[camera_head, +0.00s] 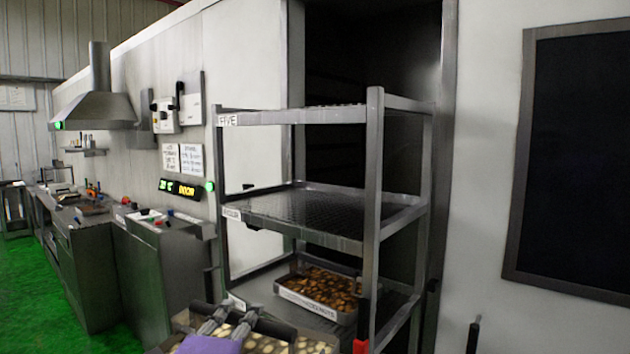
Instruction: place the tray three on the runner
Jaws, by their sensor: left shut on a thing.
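A metal tray (318,346) of pale round pieces shows at the bottom edge, cut off by the frame. My left gripper (228,326) is at its left part, shut on it; a purple thing lies just below the fingers. The tray is in front of a metal rack (373,190). Labels on the rack's left post mark its levels; the lowest label (236,302) is partly hidden. I cannot tell which level is the task's runner. Another tray (318,303) with brown pieces sits on the rack's lower shelf. My right gripper is not in view.
The rack's middle shelf (320,213) and top shelf (300,115) look empty. A dark doorway is behind the rack. A black and red upright piece (361,325) stands by its front post. Counters (160,250) line the left; green floor is clear there.

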